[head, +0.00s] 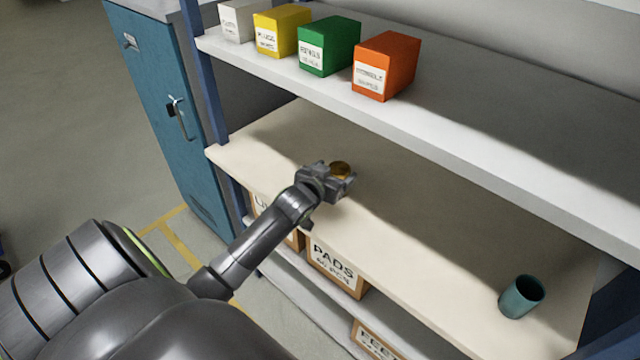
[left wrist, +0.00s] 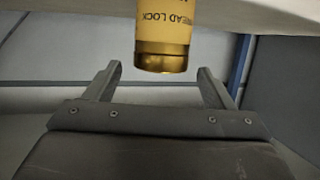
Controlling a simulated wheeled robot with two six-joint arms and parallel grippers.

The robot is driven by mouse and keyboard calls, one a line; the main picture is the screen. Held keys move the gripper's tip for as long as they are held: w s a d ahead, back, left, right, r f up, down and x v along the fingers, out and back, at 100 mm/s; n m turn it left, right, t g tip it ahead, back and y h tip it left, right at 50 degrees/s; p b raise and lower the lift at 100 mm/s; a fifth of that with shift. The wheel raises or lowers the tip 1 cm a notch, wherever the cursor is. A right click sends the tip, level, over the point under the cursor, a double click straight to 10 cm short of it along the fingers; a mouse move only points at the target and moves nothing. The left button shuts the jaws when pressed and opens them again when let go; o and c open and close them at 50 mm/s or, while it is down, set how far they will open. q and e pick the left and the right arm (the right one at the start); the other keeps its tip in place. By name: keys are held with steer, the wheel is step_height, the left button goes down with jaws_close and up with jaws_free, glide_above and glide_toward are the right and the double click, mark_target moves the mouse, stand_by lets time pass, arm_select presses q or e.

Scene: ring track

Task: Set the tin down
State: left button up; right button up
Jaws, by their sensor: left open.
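The tin shows in the left wrist view as a yellow cylinder (left wrist: 163,22) with dark lettering that reads in part "READ LOCK". Its darker gold end faces the middle of that picture; its other end is cut off. In the head view only its round brownish-gold top (head: 341,169) shows, over the middle shelf (head: 400,205). My left gripper (head: 334,179) is open at the tin, its fingers (left wrist: 159,72) on either side with gaps. The gripper hides the tin's lower part in the head view, so its contact with the shelf is hidden. My right gripper is out of view.
White, yellow, green and orange boxes (head: 387,66) stand on the upper shelf (head: 450,118). A teal cup (head: 521,297) stands at the right of the middle shelf. Cartons (head: 336,268) sit below. A blue locker (head: 155,100) stands left. The middle shelf is clear between tin and cup.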

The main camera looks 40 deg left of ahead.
arm_select(q)
steer(key=b+v, duration=0.1)
steer(key=v, duration=0.8)
stand_by(0.3)
steer(key=s+d+f+g, duration=0.2)
steer(key=s+f+g, duration=0.15)
steer(key=s, duration=0.55)
steer(key=s+d+f+m+g, duration=0.1)
steer(key=s+d+f+g, duration=0.2)
steer(key=s, duration=0.6)
steer(key=s+d+f+g, duration=0.1)
steer(key=s+f+g, duration=0.3)
steer(key=s, duration=0.4)
step_height(320, 180, down, 28)
steer(key=s+a+g+b, duration=0.1)
steer(key=s+g, duration=0.1)
steer(key=s+f+h+b, duration=0.1)
steer(key=s+f, duration=1.3)
steer(key=f, duration=0.1)
steer(key=shift+d+g, duration=0.35)
steer(key=shift+d, duration=0.1)
